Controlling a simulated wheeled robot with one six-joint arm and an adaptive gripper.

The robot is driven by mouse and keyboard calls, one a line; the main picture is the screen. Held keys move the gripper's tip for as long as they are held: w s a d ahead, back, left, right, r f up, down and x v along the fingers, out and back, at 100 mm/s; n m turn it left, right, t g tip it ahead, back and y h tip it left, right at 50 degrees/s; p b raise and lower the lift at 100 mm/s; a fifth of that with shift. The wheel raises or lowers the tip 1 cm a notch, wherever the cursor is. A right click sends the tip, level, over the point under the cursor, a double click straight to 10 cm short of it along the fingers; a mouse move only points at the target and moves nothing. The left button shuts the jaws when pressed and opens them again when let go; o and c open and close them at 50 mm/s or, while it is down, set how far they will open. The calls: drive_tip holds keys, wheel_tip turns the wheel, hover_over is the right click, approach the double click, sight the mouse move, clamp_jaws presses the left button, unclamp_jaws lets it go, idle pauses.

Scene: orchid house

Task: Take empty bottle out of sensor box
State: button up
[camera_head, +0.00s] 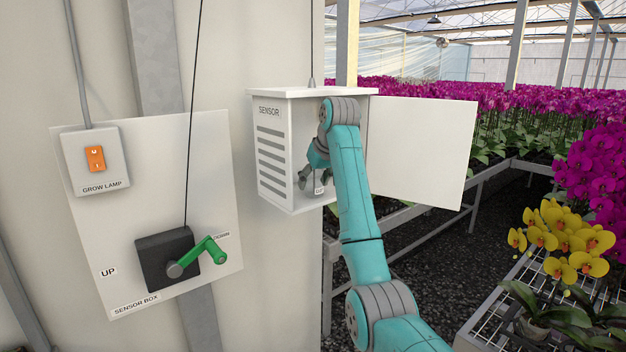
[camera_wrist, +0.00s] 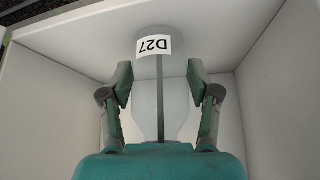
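The bottle (camera_wrist: 162,92) is pale grey with a white label reading D27, upside down in the wrist view. It stands inside the white sensor box (camera_head: 273,160). In the head view only its label (camera_head: 320,188) shows low in the box, and my arm hides most of the rest. My gripper (camera_wrist: 160,82) has reached into the box. In the head view my gripper (camera_head: 316,170) is partly hidden behind my wrist.
The sensor box door (camera_head: 425,150) is swung open to the right. The box walls (camera_wrist: 275,90) are close around my gripper. A crank (camera_head: 205,255) and a grow lamp switch (camera_head: 95,158) are on a panel at left. Yellow orchids (camera_head: 560,240) stand on a bench at right.

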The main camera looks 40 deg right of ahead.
drive_tip(key=c, duration=0.4)
drive_tip(key=shift+r, duration=0.1)
